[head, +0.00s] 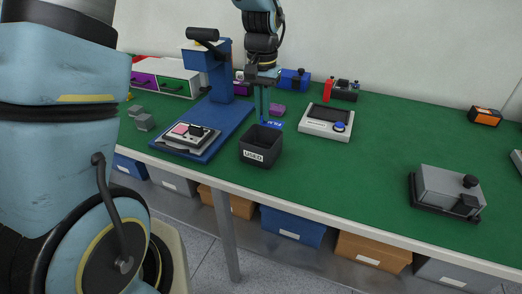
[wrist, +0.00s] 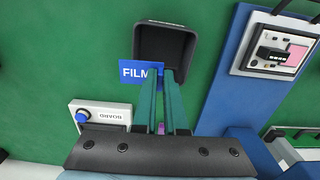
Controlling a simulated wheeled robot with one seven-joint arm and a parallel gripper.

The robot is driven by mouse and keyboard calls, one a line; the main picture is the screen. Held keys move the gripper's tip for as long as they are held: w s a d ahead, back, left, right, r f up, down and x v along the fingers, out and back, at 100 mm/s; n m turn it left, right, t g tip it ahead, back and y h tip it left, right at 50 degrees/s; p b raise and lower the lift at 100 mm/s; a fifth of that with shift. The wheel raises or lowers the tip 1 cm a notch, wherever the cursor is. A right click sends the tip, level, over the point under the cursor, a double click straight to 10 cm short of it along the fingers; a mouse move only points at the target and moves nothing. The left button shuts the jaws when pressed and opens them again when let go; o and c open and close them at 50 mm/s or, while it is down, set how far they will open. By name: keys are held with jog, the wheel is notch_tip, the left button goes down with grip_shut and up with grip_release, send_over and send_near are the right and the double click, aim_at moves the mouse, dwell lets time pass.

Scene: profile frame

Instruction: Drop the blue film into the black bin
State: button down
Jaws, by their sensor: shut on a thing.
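The blue film (wrist: 134,72), a flat card lettered FILM, is pinched between the tips of my gripper (wrist: 160,75), which is shut on it. In the wrist view it overlaps the edge of the black bin (wrist: 184,62). In the head view my gripper (head: 262,119) points down just behind the bin (head: 261,157), and the blue film (head: 276,126) shows beyond the bin's back rim. The bin is open-topped, has a white label reading USED, and stands upright on the green table. The visible part of its inside looks empty. The exact height of the film above the table is hard to tell.
A blue press-like stand (head: 232,115) with a grey plate and pink pad is left of the bin. A grey device with a blue knob (head: 326,122) stands right of it. A purple block (head: 278,110) lies behind.

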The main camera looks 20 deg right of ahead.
aim_at(263, 123)
jog(key=shift+f+b, duration=1.25)
jog(key=shift+f, duration=0.75)
jog(key=c, duration=0.9)
grip_release()
notch_tip(263, 123, up, 11)
jog(key=shift+f+b, duration=0.1)
jog(key=shift+b, duration=0.5)
